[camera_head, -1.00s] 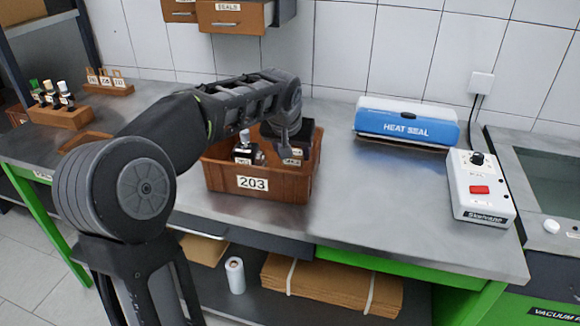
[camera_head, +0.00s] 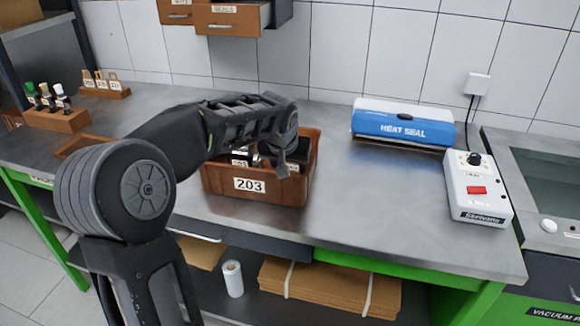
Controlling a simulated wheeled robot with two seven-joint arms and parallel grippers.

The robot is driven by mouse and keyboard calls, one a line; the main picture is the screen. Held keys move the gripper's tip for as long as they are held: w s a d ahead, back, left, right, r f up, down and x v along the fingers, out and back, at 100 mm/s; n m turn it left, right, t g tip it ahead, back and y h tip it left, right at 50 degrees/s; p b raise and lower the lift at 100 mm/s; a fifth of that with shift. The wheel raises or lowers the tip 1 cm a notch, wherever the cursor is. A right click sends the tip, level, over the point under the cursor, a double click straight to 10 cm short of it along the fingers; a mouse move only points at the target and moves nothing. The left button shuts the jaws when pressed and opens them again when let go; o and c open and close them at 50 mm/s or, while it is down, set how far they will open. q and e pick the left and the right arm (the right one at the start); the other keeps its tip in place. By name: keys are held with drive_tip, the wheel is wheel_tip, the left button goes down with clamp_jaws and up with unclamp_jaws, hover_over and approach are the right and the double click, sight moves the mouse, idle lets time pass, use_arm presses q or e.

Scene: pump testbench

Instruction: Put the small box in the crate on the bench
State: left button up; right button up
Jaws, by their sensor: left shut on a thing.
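The brown crate (camera_head: 279,193), labelled 203, stands on the metal bench (camera_head: 365,215). My left arm reaches in from the left, and my left gripper (camera_head: 283,168) points down inside the crate's right half. It is shut on a dark thing (camera_head: 301,157), which looks like the small box; the gripper and the crate's wall hide much of it. Whether it touches the crate's floor cannot be seen. Another dark item with a white label (camera_head: 241,157) is in the crate's left part, partly behind my arm. My right gripper is not in view.
A blue heat sealer (camera_head: 403,122) and a white control box with a red switch (camera_head: 477,188) stand to the right. Wooden racks with small bottles (camera_head: 55,112) stand at the left. Drawers (camera_head: 232,18) hang above. The bench right of the crate is clear.

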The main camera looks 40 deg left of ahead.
use_arm(q)
drive_tip(key=o, duration=1.1)
drive_tip(key=shift+f, duration=0.15)
drive_tip(key=shift+r, duration=0.35)
drive_tip(key=v, duration=1.1)
drive_tip(key=shift+s+d+r+p, duration=0.15)
drive_tip(key=shift+s+r+p, duration=0.1)
drive_tip(key=shift+r+p, duration=0.05)
